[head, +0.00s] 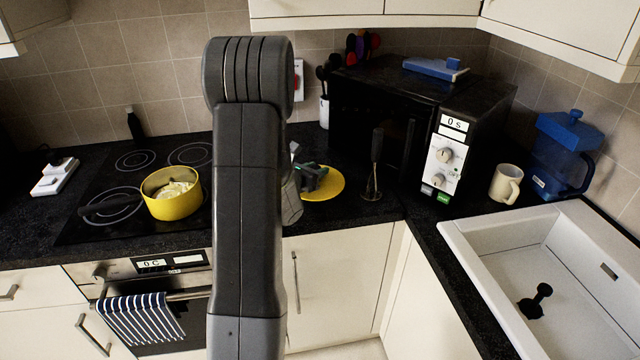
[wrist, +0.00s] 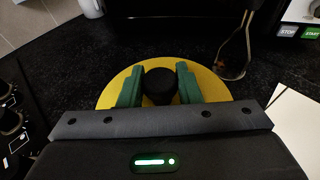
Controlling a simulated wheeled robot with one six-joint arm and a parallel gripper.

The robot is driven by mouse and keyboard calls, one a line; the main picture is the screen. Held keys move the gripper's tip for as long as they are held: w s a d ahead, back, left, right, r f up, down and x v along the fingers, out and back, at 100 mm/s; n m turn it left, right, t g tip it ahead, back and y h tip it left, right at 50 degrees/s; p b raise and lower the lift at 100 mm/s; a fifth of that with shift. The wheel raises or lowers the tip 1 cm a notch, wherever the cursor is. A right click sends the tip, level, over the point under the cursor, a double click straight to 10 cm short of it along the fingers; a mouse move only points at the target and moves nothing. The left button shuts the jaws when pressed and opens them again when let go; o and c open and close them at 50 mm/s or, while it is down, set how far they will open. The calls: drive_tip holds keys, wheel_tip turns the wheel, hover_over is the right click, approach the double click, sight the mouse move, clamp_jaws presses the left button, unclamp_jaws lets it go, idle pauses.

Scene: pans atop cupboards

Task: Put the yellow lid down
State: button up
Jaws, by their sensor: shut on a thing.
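The yellow lid (head: 327,186) is a round disc at the black worktop, right of my arm in the head view. In the wrist view the yellow lid (wrist: 113,92) lies flat below my gripper, with a black knob (wrist: 160,85) in its middle. My gripper (head: 311,177) is shut on the knob; its green fingers (wrist: 160,83) stand on either side of it. The lid is at or very close to the worktop; I cannot tell whether it touches. My arm hides part of the lid's surroundings in the head view.
A yellow pan (head: 174,204) with food stands on the hob (head: 125,225) at left. A whisk-like utensil (head: 374,165) stands right of the lid, before the black microwave (head: 395,110). A mug (head: 505,184), blue jug (head: 562,155) and white sink (head: 480,240) are further right.

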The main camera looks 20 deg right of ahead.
drive_tip(key=shift+f+p, duration=0.35)
drive_tip(key=shift+f, duration=2.05)
drive_tip(key=shift+f+b, duration=0.2)
drive_tip(key=shift+b, duration=0.1)
drive_tip(key=o, duration=1)
drive_tip(key=shift+r, duration=0.2)
drive_tip(key=shift+s+a+r+p, duration=0.1)
drive_tip(key=shift+a+p, duration=0.05)
drive_tip(key=shift+p, duration=0.15)
drive_tip(key=b+v, duration=0.2)
drive_tip(key=v, duration=0.9)
drive_tip(key=shift+s+a+r, duration=0.1)
drive_tip(key=shift+s+a, duration=0.05)
drive_tip(key=shift+a, duration=0.15)
